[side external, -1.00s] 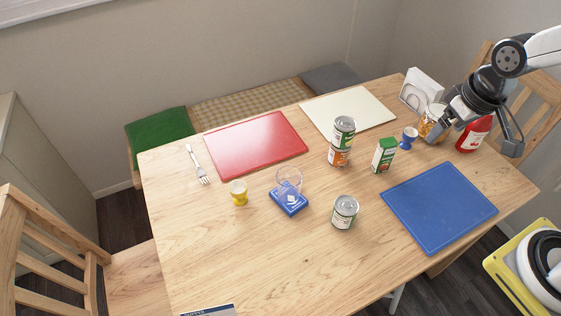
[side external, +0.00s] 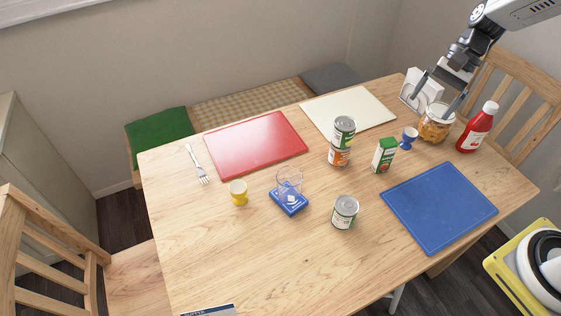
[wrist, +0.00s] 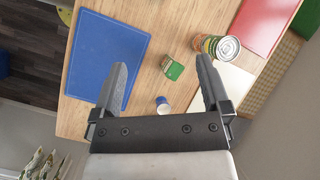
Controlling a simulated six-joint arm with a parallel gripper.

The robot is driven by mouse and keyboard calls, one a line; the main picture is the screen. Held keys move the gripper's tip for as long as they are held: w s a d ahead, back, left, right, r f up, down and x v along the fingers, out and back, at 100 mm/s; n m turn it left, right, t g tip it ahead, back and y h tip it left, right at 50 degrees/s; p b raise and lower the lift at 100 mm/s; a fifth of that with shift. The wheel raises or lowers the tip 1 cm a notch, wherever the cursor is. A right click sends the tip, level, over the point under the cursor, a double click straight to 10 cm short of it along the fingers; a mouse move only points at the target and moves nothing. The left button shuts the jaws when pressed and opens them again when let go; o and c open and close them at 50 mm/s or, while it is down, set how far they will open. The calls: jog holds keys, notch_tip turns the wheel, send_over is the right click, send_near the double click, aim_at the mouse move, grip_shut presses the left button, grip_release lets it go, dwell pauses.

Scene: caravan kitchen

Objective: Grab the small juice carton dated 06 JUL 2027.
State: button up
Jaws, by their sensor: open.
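A small green and white juice carton (side external: 384,156) stands upright on the table, right of two stacked cans. It also shows from above in the wrist view (wrist: 172,68), between and beyond my fingers. Its date is too small to read. My gripper (side external: 438,100) is open and empty, above the table's far right part near the napkin holder and glass jar. In the wrist view my gripper (wrist: 162,78) has its fingers spread wide, apart from the carton. No other carton is clearly visible.
Stacked cans (side external: 341,142) stand left of the carton, a blue egg cup (side external: 409,138) to its right. A jar (side external: 436,124) and red bottle (side external: 477,128) stand further right. A blue mat (side external: 438,208) lies in front. Another can (side external: 345,212) and a glass (side external: 289,180) stand left.

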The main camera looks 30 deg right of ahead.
aim_at(385, 153)
jog(key=w+d+m+t+y, duration=0.3)
jog(key=w+d+m+y, duration=0.5)
jog(key=d+m, duration=0.15)
notch_tip(385, 153, down, 24)
jog(key=n, duration=0.1)
jog(key=shift+s+d+r, duration=0.15)
jog(key=shift+r, duration=0.05)
jog(key=shift+w+a+f+h, duration=0.15)
jog(key=shift+a+f, duration=0.1)
jog(key=shift+a, duration=0.35)
jog(key=shift+w+a+f+h, duration=0.15)
jog(key=shift+a+f, duration=0.1)
jog(key=shift+a, duration=0.35)
jog(key=shift+s+a, duration=0.1)
jog(key=shift+x, duration=2.5)
